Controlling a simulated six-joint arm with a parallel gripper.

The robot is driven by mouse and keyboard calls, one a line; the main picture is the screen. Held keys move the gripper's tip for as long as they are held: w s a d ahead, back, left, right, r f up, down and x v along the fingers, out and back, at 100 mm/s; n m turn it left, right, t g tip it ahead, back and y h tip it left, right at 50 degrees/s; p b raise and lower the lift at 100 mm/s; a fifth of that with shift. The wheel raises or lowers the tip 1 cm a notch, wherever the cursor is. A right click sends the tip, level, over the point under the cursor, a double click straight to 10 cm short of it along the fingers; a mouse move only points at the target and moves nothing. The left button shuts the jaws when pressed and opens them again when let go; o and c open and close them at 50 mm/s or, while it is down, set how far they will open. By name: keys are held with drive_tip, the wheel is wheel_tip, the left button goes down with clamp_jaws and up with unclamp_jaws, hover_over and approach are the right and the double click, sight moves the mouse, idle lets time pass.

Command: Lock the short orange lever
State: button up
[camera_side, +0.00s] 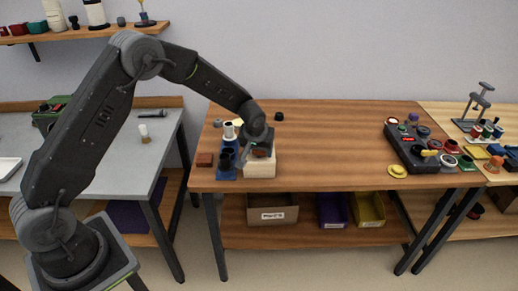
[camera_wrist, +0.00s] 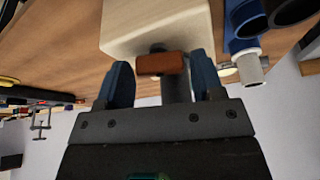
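A short orange-brown lever (camera_wrist: 161,64) sits against a pale block (camera_wrist: 150,25) in the wrist view. In the side view the pale block (camera_side: 260,169) stands at the left front of the wooden table, under my gripper. My gripper (camera_wrist: 161,75) is open, with one blue finger on each side of the lever and a visible gap on both sides. A grey cylindrical part (camera_wrist: 176,90) shows below the lever between the fingers. Whether the gripper touches the lever cannot be told. In the side view my wrist mostly hides the lever.
A blue holder (camera_side: 226,173) with dark cups stands just left of the block, and a white cylinder (camera_side: 229,131) behind it. A dark control box (camera_side: 408,151) stands at the table's right. The middle of the table is clear.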

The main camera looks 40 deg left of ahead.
drive_tip(key=shift+o, duration=1.1)
drive_tip(key=v, duration=1.3)
drive_tip(key=shift+r, duration=0.35)
drive_tip(key=shift+s+d, duration=0.1)
drive_tip(key=shift+d, duration=0.05)
